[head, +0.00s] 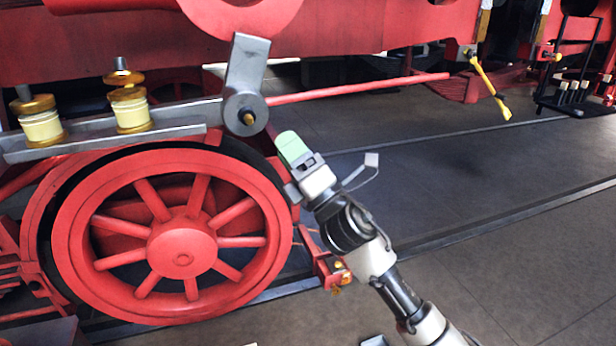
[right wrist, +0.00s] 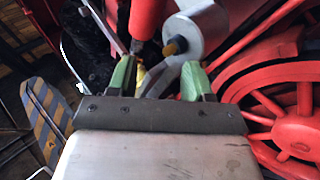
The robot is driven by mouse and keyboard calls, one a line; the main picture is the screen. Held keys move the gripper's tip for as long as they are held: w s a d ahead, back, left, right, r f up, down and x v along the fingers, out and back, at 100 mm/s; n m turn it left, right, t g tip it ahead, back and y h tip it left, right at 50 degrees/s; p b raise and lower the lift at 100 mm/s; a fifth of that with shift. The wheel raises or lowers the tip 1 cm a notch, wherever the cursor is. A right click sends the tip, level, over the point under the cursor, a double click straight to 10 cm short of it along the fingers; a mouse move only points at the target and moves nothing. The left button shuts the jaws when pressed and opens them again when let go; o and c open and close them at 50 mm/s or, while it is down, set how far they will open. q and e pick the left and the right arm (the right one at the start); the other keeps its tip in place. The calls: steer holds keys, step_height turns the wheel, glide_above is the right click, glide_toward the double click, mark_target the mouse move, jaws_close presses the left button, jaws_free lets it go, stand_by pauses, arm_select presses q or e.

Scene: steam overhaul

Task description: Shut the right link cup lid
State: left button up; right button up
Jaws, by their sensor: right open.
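Two cream cups with brass bands stand on a grey rod above the red wheel in the head view. On the right cup (head: 131,113), the brass lid (head: 123,77) with its grey knob sits raised above the cup's brass rim. My right gripper (head: 291,148) is to the right of the cups, beside the grey crank, apart from both cups. In the right wrist view, its green fingers (right wrist: 160,76) are spread. Neither cup is clearly recognisable there. My left gripper is not in view.
The grey crank (head: 247,72) with a brass-tipped pin stands between my right gripper and the cups. The red spoked wheel (head: 182,247) is below. A long red rod (head: 360,88) runs right from the crank. Open floor (head: 520,235) lies at the right.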

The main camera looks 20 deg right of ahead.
steer(key=f+m+h, duration=0.1)
steer(key=m+h, duration=0.1)
steer(key=d+f+m+h, duration=0.1)
steer(key=f+m+h, duration=0.1)
steer(key=m, duration=0.1)
steer(key=d+f+m+h, duration=0.1)
steer(key=f+m+h, duration=0.1)
steer(key=shift+s+d+f+m+t, duration=0.15)
steer(key=shift+s+f+m+t, duration=0.05)
steer(key=shift+s+m+t, duration=0.15)
steer(key=shift+r, duration=0.1)
steer(key=shift+c, duration=0.6)
